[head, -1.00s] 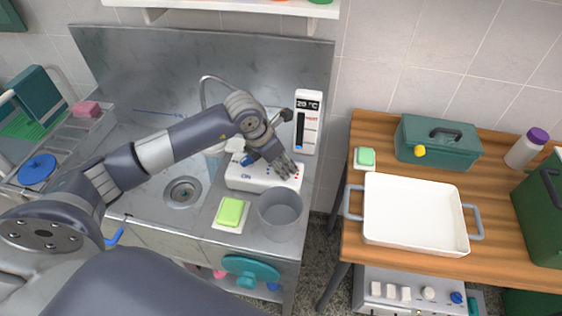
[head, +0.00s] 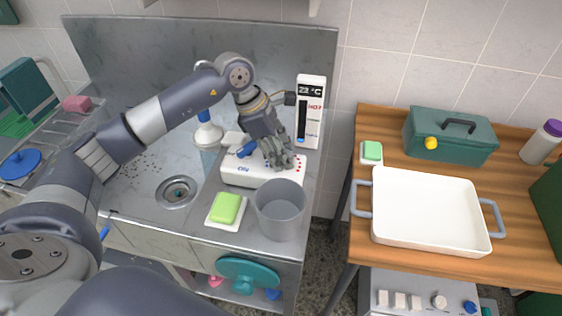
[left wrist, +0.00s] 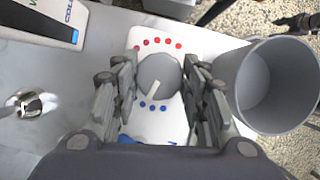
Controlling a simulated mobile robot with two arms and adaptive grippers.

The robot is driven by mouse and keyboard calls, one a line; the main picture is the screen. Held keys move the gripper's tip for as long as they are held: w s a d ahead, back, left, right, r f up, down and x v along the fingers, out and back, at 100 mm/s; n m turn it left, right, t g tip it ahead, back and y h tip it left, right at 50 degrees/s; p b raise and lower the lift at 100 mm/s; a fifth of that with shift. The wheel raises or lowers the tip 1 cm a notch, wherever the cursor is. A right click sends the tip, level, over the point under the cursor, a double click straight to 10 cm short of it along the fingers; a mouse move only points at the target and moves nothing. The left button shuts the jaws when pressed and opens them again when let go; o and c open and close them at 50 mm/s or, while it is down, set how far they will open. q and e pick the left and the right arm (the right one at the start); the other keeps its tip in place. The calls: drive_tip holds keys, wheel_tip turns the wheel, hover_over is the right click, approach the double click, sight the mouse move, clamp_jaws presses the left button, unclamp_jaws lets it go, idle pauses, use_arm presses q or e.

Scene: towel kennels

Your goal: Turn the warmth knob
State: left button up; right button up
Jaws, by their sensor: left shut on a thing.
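The warmth knob (left wrist: 160,78) is a round grey dial on a white box (head: 235,172), with red dots on one side and blue dots on the other. A pale pointer mark shows on its lower side in the left wrist view. My left gripper (head: 280,160) reaches down over the box and hides the knob in the head view. In the left wrist view its fingers (left wrist: 160,66) are on both sides of the knob, shut on it. My right gripper is not in view.
A grey cup (head: 281,212) stands right beside the box, close to my gripper. A green soap on a white dish (head: 226,209) and the sink drain (head: 178,191) are at its left. A wooden table (head: 350,240) with a white tray (head: 430,210) is at the right.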

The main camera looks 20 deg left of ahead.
use_arm(q)
drive_tip(key=m+g+b, duration=0.1)
drive_tip(key=m+b, duration=0.1)
drive_tip(key=m+g+b, duration=0.1)
drive_tip(key=m+b, duration=0.1)
drive_tip(key=m, duration=0.1)
drive_tip(key=shift+w+f+m+h+b, duration=0.1)
drive_tip(key=shift+w+m+h+b, duration=0.1)
drive_tip(key=shift+m+h+b, duration=0.1)
drive_tip(key=m+g+b, duration=0.1)
drive_tip(key=m+b, duration=0.1)
drive_tip(key=m, duration=0.1)
drive_tip(key=shift+w, duration=0.1)
drive_tip(key=shift+m+g+y+b, duration=0.4)
drive_tip(key=shift+m+g, duration=0.1)
drive_tip(key=shift+m, duration=0.7)
drive_tip(key=o, duration=1)
drive_tip(key=shift+o, duration=0.2)
drive_tip(key=shift+r, duration=0.25)
drive_tip(key=v, duration=1.1)
drive_tip(key=shift+w+r, duration=0.15)
drive_tip(key=shift+r, duration=0.2)
drive_tip(key=shift+a, duration=0.1)
